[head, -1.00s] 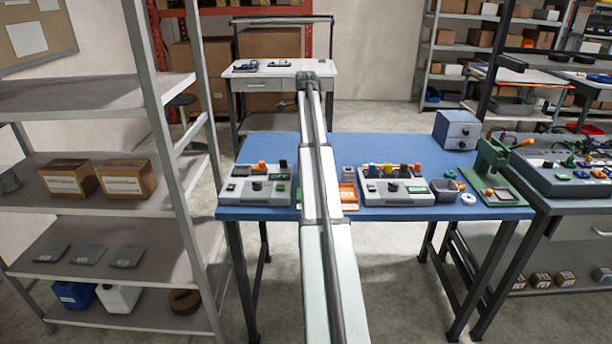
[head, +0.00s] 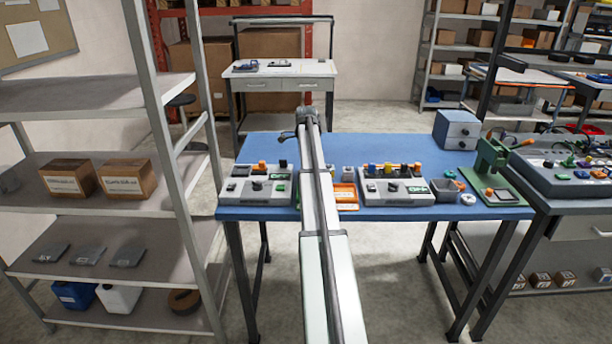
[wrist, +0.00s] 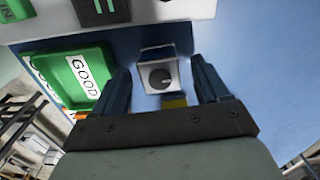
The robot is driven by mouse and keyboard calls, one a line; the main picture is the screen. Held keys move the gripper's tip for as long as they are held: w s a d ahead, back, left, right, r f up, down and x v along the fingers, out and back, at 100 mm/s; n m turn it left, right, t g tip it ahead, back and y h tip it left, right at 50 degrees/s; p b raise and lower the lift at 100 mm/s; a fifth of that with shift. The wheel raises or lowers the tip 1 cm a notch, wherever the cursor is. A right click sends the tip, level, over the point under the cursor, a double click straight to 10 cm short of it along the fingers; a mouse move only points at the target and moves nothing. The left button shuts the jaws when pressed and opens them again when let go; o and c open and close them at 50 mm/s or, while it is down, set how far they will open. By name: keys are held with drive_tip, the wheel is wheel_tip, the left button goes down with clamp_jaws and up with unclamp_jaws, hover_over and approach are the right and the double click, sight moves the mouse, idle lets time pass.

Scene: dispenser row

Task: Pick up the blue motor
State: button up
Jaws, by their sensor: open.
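In the head view a small blue piece (head: 373,169) stands at the back left of the right-hand dispenser (head: 397,188). It looks like the blue motor, but it is too small to be sure. In the wrist view my gripper (wrist: 160,68) is open, with one finger on each side of a pale block with a round dark knob (wrist: 160,76). I cannot tell whether this block is a motor. No finger visibly touches it. A yellow patch (wrist: 174,102) shows just below it. In the head view my arm hides the middle of the table.
A green tray marked GOOD (wrist: 78,82) lies just left of my fingers, and a white panel (wrist: 200,10) is above. An orange tray (head: 346,195) sits between two dispensers. A green press (head: 495,170) stands at the right.

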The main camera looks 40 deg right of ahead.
drive_tip(key=shift+f, duration=0.5)
drive_tip(key=shift+c, duration=0.2)
drive_tip(key=c, duration=1.2)
